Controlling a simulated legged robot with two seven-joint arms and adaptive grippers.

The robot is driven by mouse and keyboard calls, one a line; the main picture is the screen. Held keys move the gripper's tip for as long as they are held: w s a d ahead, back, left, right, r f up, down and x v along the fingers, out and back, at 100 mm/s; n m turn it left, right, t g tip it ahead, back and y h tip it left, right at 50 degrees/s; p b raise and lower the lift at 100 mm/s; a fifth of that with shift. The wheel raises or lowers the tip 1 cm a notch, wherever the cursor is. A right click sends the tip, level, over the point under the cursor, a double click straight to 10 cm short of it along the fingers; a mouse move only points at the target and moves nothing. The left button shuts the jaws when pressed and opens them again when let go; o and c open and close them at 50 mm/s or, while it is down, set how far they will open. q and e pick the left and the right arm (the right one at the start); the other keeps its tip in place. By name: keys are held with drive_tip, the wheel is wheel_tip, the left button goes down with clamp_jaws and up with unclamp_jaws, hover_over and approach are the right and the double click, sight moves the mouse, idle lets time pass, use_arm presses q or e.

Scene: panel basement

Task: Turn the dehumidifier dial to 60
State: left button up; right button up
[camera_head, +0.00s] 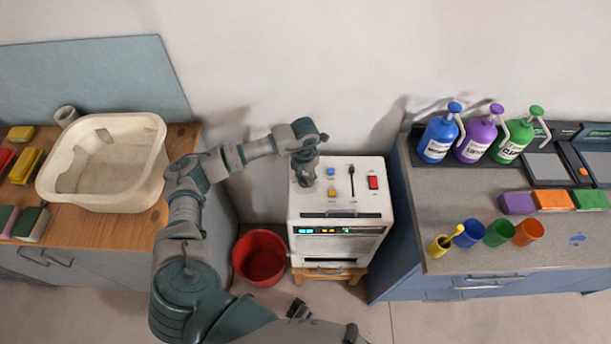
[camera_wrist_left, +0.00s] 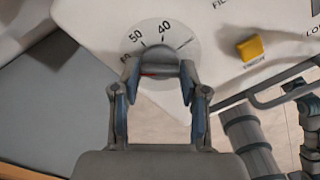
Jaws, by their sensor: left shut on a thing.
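The white dehumidifier (camera_head: 338,222) stands against the wall, its controls on its top. Its round dial (camera_wrist_left: 153,33) sits at the top's left corner, with 50 and 40 readable in the left wrist view and another number partly hidden at the left. My left gripper (camera_head: 305,180) reaches down onto the dial. In the left wrist view its fingers (camera_wrist_left: 157,88) are shut on the grey dial knob (camera_wrist_left: 157,62). A small red mark shows on the knob's left part; its exact reading is unclear. My right gripper (camera_head: 298,308) seems to show low in the head view, its fingers unclear.
Beside the dial are a blue button (camera_head: 331,172), a yellow button (camera_head: 332,193), a black lever (camera_head: 352,180) and a red switch (camera_head: 373,182). A red bucket (camera_head: 260,258) stands left of the dehumidifier. A blue cabinet (camera_head: 393,262) stands close on the right.

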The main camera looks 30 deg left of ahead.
sight(305, 177)
use_arm(q)
drive_tip(key=shift+w+m, duration=0.1)
drive_tip(key=shift+m, duration=0.2)
drive_tip(key=shift+a, duration=0.1)
use_arm(e)
drive_tip(key=shift+w+r, duration=0.3)
drive_tip(key=shift+w, duration=0.05)
use_arm(q)
drive_tip(key=o, duration=1.1)
use_arm(e)
drive_tip(key=shift+s, duration=0.15)
use_arm(q)
drive_tip(key=shift+o, duration=0.2)
use_arm(e)
drive_tip(key=shift+f, duration=0.1)
use_arm(q)
wheel_tip(305, 177, up, 12)
drive_tip(key=shift+f, duration=0.1)
